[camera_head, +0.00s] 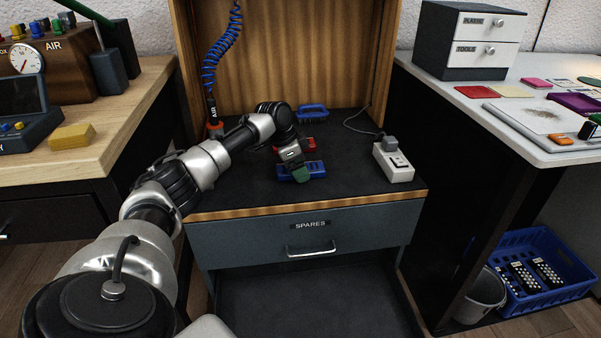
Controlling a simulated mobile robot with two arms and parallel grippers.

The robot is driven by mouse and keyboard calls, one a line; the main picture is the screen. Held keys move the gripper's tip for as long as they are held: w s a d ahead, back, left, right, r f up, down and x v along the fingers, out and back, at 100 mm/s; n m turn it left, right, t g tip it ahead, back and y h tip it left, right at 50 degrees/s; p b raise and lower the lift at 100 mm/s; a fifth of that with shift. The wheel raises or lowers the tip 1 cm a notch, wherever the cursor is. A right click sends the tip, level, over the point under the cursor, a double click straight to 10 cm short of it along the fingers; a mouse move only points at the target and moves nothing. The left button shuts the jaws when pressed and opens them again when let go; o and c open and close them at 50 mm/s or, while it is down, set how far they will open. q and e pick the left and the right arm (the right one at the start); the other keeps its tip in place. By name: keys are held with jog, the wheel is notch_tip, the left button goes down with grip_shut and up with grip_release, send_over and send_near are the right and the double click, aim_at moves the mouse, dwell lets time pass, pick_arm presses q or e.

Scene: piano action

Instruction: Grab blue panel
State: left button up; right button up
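My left arm reaches in from the left over the dark top of the spares cabinet (240,190). My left gripper (299,174) points down at a blue panel (316,168) near the front middle of this top. The gripper covers the middle of the panel, and the blue shows on both sides of it. I cannot tell whether the fingers are around the panel or only above it. A red piece (307,145) lies just behind, partly hidden by my wrist. Another blue piece (313,112) lies farther back. My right gripper is not in view.
A white socket box (393,163) with a cable stands at the right of the cabinet top. A blue coiled air hose (222,50) hangs at the back left. Wooden side walls and a back board enclose the top. A wooden bench stands left, a white table right.

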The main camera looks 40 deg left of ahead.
pick_arm(q)
jog(key=c, duration=1)
